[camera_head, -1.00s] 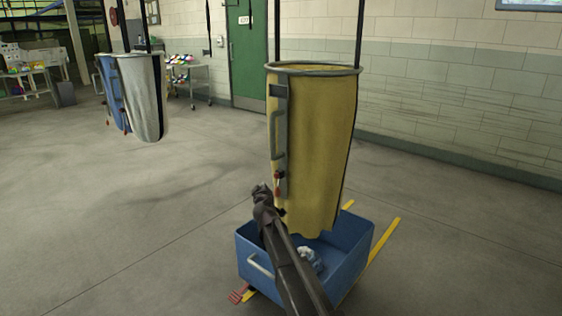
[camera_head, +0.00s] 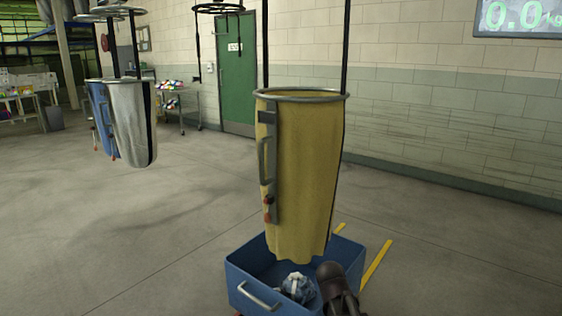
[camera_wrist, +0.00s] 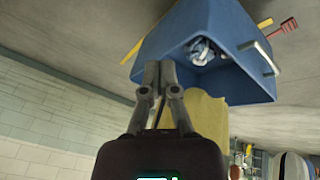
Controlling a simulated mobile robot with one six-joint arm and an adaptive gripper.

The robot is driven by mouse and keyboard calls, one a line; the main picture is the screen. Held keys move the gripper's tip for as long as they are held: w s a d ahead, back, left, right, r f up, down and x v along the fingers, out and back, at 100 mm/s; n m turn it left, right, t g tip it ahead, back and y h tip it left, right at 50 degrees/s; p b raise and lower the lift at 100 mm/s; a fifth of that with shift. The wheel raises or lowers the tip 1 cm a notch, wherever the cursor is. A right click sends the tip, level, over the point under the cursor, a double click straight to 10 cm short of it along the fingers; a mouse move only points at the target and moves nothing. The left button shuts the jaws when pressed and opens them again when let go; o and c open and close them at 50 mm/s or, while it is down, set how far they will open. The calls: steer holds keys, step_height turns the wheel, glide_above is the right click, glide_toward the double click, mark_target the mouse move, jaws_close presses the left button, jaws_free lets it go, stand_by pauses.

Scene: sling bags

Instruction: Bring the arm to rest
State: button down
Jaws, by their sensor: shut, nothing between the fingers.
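My gripper (camera_wrist: 160,74) is shut and empty in the wrist view, its two fingertips together. In that view, which is turned upside down, it appears in front of the blue bin and the yellow bag. In the head view only a dark part of my arm shows at the bottom, in front of the blue bin's right side; the fingers do not show there. The yellow sling bag (camera_head: 300,175) hangs upright from a metal ring over the blue bin (camera_head: 350,252). A crumpled blue-white bundle (camera_head: 297,287) lies in the bin and also shows in the wrist view (camera_wrist: 201,51).
A blue bag (camera_head: 99,112) and a white bag (camera_head: 133,125) hang at the left. A green door (camera_head: 238,75), a cart (camera_head: 183,105) and a display reading 0.0 (camera_head: 520,17) are at the back. Yellow floor lines (camera_head: 376,265) run beside the bin. Open floor lies left.

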steer(key=s+f+g+y, duration=0.2)
steer(key=s+g+y, duration=0.15)
steer(key=s, duration=0.85)
step_height(320, 180, up, 24)
steer(key=p, duration=2.3)
steer(key=shift+f+h, duration=0.15)
steer(key=shift+h, duration=0.2)
